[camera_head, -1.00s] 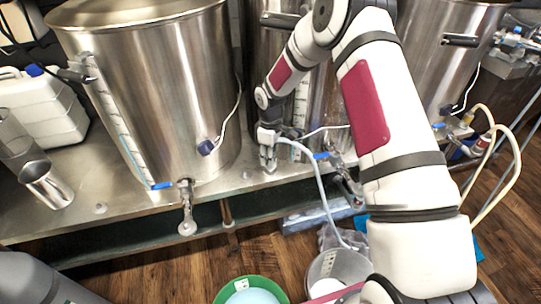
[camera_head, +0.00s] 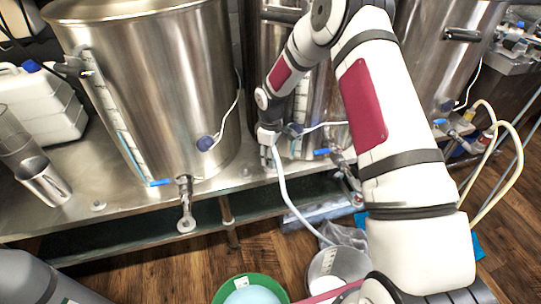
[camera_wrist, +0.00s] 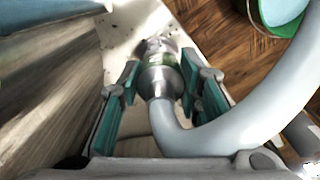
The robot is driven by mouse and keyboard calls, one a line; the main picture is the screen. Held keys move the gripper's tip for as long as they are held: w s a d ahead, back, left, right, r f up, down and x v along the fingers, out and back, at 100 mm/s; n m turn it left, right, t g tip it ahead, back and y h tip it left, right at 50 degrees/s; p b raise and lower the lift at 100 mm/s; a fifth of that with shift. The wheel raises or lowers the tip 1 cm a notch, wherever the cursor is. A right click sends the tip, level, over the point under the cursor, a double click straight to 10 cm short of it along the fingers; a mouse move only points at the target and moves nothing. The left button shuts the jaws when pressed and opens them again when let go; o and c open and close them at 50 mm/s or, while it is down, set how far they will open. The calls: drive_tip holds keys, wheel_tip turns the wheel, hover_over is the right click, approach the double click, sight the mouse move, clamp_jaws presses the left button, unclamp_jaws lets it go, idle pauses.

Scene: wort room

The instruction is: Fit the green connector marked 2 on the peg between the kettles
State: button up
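My gripper (camera_head: 268,148) is between the left kettle (camera_head: 150,90) and the middle kettle (camera_head: 310,110), just above the steel bench. In the wrist view, the teal fingers of my gripper (camera_wrist: 158,85) are closed around a metal connector with a green band (camera_wrist: 158,62). A pale grey hose (camera_wrist: 240,125) bends away from the connector to the right; in the head view the hose (camera_head: 287,200) hangs down toward the floor. The connector is hidden in the head view. I cannot clearly make out the peg; a small pale stub (camera_head: 246,172) shows on the bench near my gripper.
The left kettle's valve (camera_head: 186,205) sticks out over the bench edge (camera_head: 130,223). A green bucket (camera_head: 222,295) and a grey bucket (camera_head: 340,262) stand on the wooden floor. A white canister (camera_head: 45,110) and metal cups (camera_head: 45,183) stand at left.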

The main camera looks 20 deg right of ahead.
drive_tip(key=o, duration=0.4)
drive_tip(key=shift+c, duration=0.2)
drive_tip(key=shift+r, duration=0.1)
wheel_tip(320, 180, up, 12)
drive_tip(key=shift+f, duration=0.1)
